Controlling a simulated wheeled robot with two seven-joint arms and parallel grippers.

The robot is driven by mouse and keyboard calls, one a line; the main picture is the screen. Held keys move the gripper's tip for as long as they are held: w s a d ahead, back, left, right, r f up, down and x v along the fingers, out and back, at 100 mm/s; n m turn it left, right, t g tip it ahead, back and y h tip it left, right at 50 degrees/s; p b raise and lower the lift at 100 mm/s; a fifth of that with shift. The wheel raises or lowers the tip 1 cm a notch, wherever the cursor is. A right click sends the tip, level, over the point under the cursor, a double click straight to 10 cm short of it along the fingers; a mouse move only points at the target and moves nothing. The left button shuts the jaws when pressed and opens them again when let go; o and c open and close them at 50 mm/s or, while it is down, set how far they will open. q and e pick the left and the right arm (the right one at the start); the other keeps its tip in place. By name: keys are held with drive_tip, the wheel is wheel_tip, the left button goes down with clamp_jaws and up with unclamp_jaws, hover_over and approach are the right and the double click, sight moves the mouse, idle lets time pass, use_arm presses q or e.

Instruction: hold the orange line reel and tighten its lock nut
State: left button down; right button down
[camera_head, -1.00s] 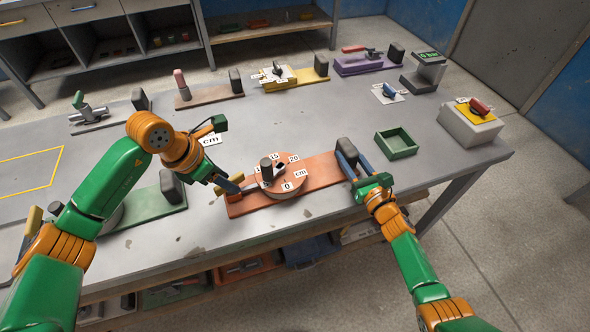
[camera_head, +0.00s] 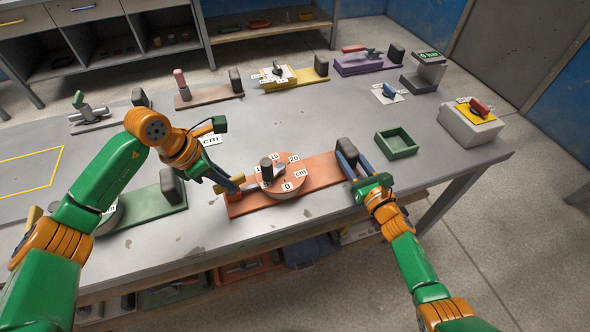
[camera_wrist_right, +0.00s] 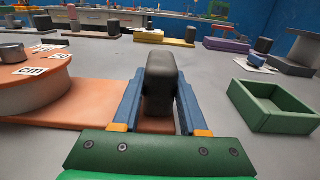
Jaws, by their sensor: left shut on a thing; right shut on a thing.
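The orange line reel (camera_head: 325,173) lies on the grey bench, with a round orange dial marked in cm and a dark knob (camera_head: 266,170). My right gripper (camera_head: 347,160) is shut on the black upright grip at the base's right end. In the right wrist view the two blue fingers flank this black grip (camera_wrist_right: 161,85), with the dial (camera_wrist_right: 30,85) to the left. My left gripper (camera_head: 230,185) is shut on the small lock nut part at the base's left end. The fingers largely hide that part, so its turn is hard to tell.
A green reel base (camera_head: 155,208) lies to the left, partly behind my left arm. An open green tray (camera_head: 396,144) stands to the right, near a grey box with a red handle (camera_head: 470,122). Yellow (camera_head: 306,76) and purple (camera_head: 355,67) fixtures stand farther back.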

use_arm(q)
drive_tip(key=m+g, duration=0.1)
drive_tip(key=m, duration=0.2)
drive_tip(key=m+g, duration=0.1)
drive_tip(key=m, duration=0.2)
drive_tip(key=shift+w+h, duration=0.15)
drive_tip(key=shift+h, duration=0.25)
drive_tip(key=m+g, duration=0.1)
drive_tip(key=m, duration=0.2)
drive_tip(key=m+g, duration=0.1)
drive_tip(key=m, duration=0.1)
drive_tip(key=shift+w+m+y, duration=0.15)
drive_tip(key=shift+m+y, duration=0.15)
drive_tip(key=shift+m, duration=0.1)
drive_tip(key=c, duration=0.8)
unclamp_jaws()
drive_tip(key=shift+c, duration=0.2)
wheel_tip(320, 180, up, 10)
drive_tip(key=shift+r, duration=0.1)
